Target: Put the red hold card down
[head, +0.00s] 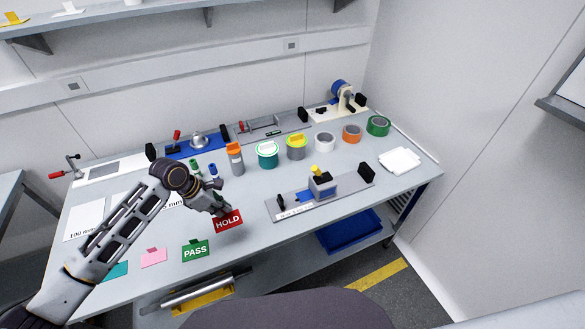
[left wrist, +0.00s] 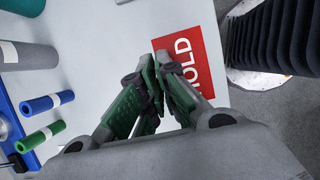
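The red hold card (head: 228,221) is near the table's front edge, right of the green PASS card (head: 195,251). It also shows in the left wrist view (left wrist: 196,78), just beyond and right of the fingers. My left gripper (head: 219,208) is at the card's upper edge. In the left wrist view its fingertips (left wrist: 155,75) are close together at the card's edge and look shut on it; the pinched part is hidden. Whether the card touches the table (head: 255,250) is hard to tell. My right gripper is in neither view.
A pink card (head: 153,258) and a teal card (head: 116,271) lie left of the PASS card. A grey fixture (head: 322,188) stands to the right. Tape rolls and cylinders, including an orange-topped one (head: 235,158), stand behind. The table strip right of the hold card is clear.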

